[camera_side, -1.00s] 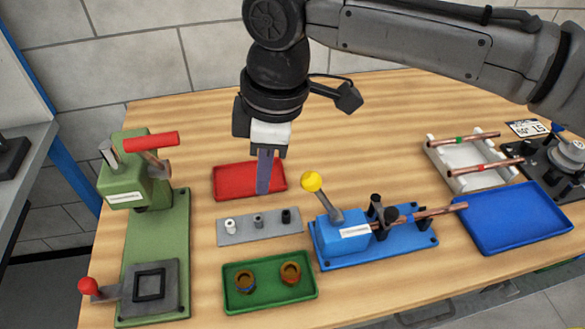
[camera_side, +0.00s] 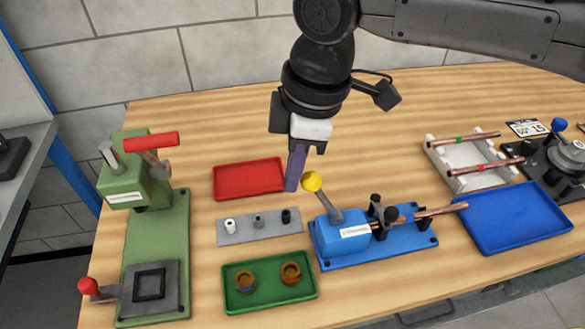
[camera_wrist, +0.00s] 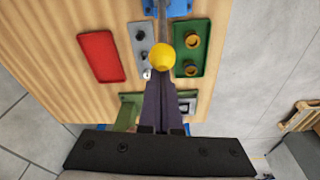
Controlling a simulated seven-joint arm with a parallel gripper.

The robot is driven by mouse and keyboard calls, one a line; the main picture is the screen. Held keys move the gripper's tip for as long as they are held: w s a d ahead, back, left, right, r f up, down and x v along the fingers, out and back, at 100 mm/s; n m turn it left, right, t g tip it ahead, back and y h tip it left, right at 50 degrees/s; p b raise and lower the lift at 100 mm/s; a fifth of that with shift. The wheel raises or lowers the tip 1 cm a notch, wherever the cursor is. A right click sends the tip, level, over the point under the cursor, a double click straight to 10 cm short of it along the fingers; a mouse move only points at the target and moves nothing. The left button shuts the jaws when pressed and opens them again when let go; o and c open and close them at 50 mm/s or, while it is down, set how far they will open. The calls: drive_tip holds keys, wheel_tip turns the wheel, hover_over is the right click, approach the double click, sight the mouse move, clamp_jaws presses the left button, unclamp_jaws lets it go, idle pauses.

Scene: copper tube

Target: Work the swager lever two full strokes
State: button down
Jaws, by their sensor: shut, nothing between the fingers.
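The blue swager (camera_side: 340,238) stands on its blue base plate at the middle front of the table. Its lever (camera_side: 328,206) leans up and left and ends in a yellow knob (camera_side: 312,181). A copper tube (camera_side: 425,213) lies in its clamp and sticks out to the right. My gripper (camera_side: 291,189) is shut and empty, pointing down just left of the knob in the side view. In the wrist view the knob (camera_wrist: 161,54) shows just beyond my fingertips (camera_wrist: 160,82); I cannot tell whether they touch. The wrist view hides most of the swager.
A red tray (camera_side: 248,178), a grey plate with small dies (camera_side: 258,227) and a green tray with rings (camera_side: 270,279) lie left of the swager. A green press (camera_side: 155,240) with red handles stands far left. A blue tray (camera_side: 512,218) and white tube rack (camera_side: 470,162) are right.

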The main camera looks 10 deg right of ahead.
sight(311, 172)
drive_tip(key=shift+d+r+y, duration=0.2)
drive_tip(key=shift+d+y, duration=0.1)
drive_tip(key=shift+d, duration=0.1)
drive_tip(key=shift+d+r, duration=0.1)
drive_tip(key=shift+d, duration=0.05)
drive_tip(key=shift+d+r+y, duration=0.2)
drive_tip(key=shift+d+y, duration=0.3)
drive_tip(key=shift+d+r+y, duration=0.15)
drive_tip(key=shift+d+y, duration=0.35)
drive_tip(key=d+y, duration=0.4)
drive_tip(key=d, duration=0.5)
drive_tip(key=shift+f+y, duration=0.2)
drive_tip(key=shift+y, duration=0.2)
drive_tip(key=shift+f, duration=0.15)
